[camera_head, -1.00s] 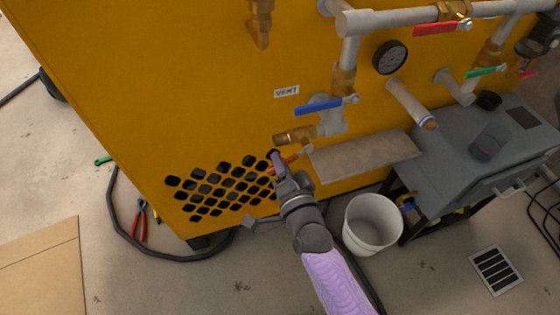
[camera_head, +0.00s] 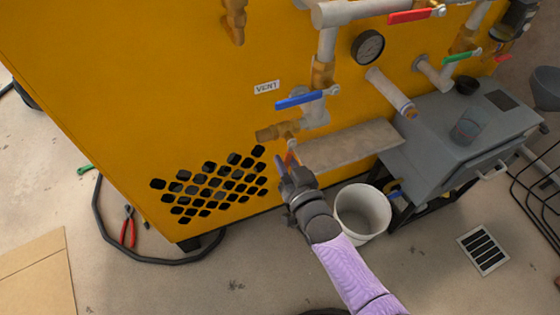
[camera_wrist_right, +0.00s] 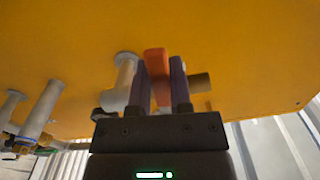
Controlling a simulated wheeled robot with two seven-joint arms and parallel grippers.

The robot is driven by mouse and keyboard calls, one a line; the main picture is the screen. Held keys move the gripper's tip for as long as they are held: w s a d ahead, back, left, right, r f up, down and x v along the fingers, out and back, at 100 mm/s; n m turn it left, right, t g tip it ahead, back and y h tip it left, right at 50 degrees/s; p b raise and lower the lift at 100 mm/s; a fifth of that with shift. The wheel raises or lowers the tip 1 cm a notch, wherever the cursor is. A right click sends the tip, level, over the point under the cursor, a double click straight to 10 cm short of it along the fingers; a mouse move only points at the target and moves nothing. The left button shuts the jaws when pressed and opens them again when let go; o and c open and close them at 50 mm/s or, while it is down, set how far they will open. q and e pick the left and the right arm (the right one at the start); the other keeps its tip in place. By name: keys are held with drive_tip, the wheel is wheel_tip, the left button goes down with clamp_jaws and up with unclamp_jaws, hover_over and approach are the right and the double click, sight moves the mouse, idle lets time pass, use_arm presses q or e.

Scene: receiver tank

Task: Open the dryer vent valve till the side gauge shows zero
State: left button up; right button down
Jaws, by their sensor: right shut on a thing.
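The orange valve lever (camera_head: 291,158) hangs below the brass outlet fitting (camera_head: 275,132), under the white VENT label (camera_head: 266,87) on the yellow cabinet. My right gripper (camera_head: 284,166) is shut on this lever. The right wrist view shows the orange lever (camera_wrist_right: 157,62) standing between the two dark fingers (camera_wrist_right: 159,75). In the head view the lever points mostly down, partly hidden by the gripper. The round dark gauge (camera_head: 368,47) is at the upper right of the valve; its needle is too small to read. My left gripper is not in view.
A blue lever (camera_head: 300,100) sits just above the brass fitting. A grey-brown ledge (camera_head: 350,147) juts out to the right of my right gripper. A white bucket (camera_head: 362,212) stands on the floor below. A grey cabinet (camera_head: 440,125) is further right; red pliers (camera_head: 128,228) lie at left.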

drive_tip(key=shift+w+d+f+n, duration=0.15)
drive_tip(key=shift+d+n, duration=0.3)
drive_tip(key=shift+n, duration=0.25)
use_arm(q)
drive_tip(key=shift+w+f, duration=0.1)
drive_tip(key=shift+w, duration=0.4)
use_arm(e)
drive_tip(key=shift+d+n, duration=0.2)
drive_tip(key=shift+n, duration=0.2)
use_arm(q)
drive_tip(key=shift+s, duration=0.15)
use_arm(e)
drive_tip(key=c, duration=0.5)
unclamp_jaws()
drive_tip(key=shift+c, duration=0.2)
use_arm(q)
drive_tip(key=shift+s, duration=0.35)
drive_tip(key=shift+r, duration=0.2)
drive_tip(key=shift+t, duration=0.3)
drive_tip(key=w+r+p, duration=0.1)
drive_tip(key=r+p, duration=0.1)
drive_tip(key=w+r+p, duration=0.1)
drive_tip(key=p, duration=0.1)
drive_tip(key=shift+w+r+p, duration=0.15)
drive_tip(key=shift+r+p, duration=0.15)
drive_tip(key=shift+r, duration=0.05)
use_arm(e)
drive_tip(key=v, duration=1)
